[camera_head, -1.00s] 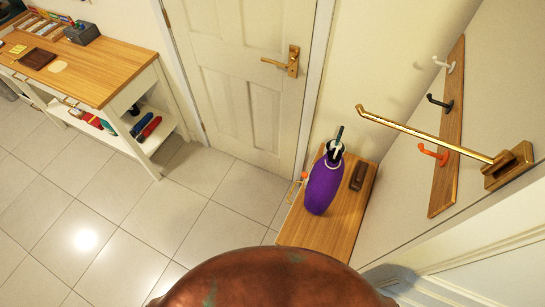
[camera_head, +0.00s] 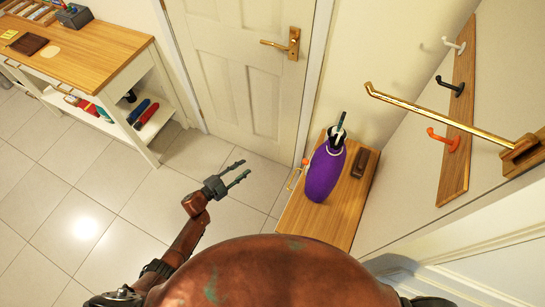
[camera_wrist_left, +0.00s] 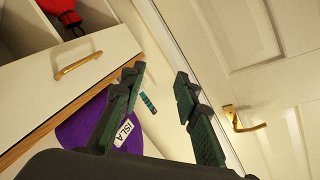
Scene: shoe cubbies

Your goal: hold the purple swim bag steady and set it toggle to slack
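The purple swim bag (camera_head: 324,173) stands on the wooden top of a low cabinet by the door. Its neck is gathered, with a pale cord loop and a dark and white piece (camera_head: 337,136); whether that piece is the toggle I cannot tell. In the left wrist view the bag (camera_wrist_left: 78,128) carries a white label reading ISLA, and its lower part is hidden behind my gripper. My left gripper (camera_head: 245,168) is open and empty, left of the bag and apart from it; its spread fingers also show in the left wrist view (camera_wrist_left: 159,76). My right gripper is out of view.
The cabinet top (camera_head: 325,226) also holds a brown block (camera_head: 360,162). A brass rail (camera_head: 440,112) and a hook board (camera_head: 458,120) are on the wall at right. A bench (camera_head: 100,62) stands at left. The tiled floor between is clear.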

